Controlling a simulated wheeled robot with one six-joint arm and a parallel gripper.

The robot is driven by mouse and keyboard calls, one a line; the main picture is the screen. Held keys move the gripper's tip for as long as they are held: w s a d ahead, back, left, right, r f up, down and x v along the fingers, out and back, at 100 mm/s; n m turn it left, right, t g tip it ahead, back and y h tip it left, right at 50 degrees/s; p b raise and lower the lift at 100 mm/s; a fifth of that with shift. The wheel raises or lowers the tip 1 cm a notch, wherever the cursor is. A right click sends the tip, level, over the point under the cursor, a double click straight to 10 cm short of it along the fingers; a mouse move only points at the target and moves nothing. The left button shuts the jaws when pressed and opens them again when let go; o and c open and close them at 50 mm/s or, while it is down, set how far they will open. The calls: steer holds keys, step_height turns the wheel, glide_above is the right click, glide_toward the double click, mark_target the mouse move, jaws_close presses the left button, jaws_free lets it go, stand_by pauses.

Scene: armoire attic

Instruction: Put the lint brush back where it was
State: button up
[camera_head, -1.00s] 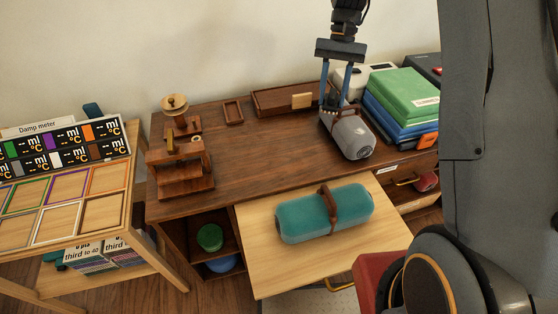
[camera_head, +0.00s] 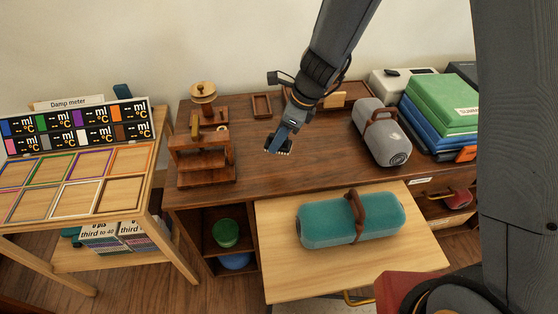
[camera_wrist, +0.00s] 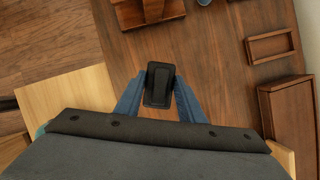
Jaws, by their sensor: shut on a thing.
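My gripper (camera_head: 279,148) is shut on a small black block-like thing, which looks like the lint brush (camera_wrist: 160,85). Both blue fingers close on its sides in the wrist view. The gripper holds it over the middle of the dark wooden desk (camera_head: 300,170), right of the wooden stand (camera_head: 205,165). In the head view the held thing is small and mostly hidden by the gripper. I cannot tell its height above the desk.
A small wooden tray (camera_head: 262,105) and a low wooden box (camera_head: 350,91) stand at the back. A grey canister (camera_head: 384,140) and stacked folders (camera_head: 440,105) stand right. A teal canister (camera_head: 330,222) lies on the pulled-out board (camera_head: 285,275). The damp-meter table (camera_head: 60,222) is left.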

mark_target(288, 142)
step_height(288, 142, down, 8)
steer(key=shift+r, duration=0.2)
steer(key=shift+b, duration=0.3)
steer(key=shift+f, duration=0.2)
steer(key=o, duration=1.2)
steer(key=shift+r, duration=0.1)
steer(key=shift+w+d+r, duration=0.1)
steer(key=shift+r, duration=0.4)
steer(key=v, duration=1.1)
steer(key=shift+r, duration=0.1)
steer(key=s+d+r+n+h, duration=0.2)
steer(key=s+d+n, duration=0.5)
steer(key=d+n, duration=0.3)
steer(key=s+d+r+n+h, duration=0.2)
steer(key=s+d+n, duration=0.5)
steer(key=d+n, duration=0.2)
steer(key=shift+s+d+r+n+h, duration=0.3)
steer(key=shift+s+d+r+n, duration=0.1)
steer(key=shift+d, duration=0.5)
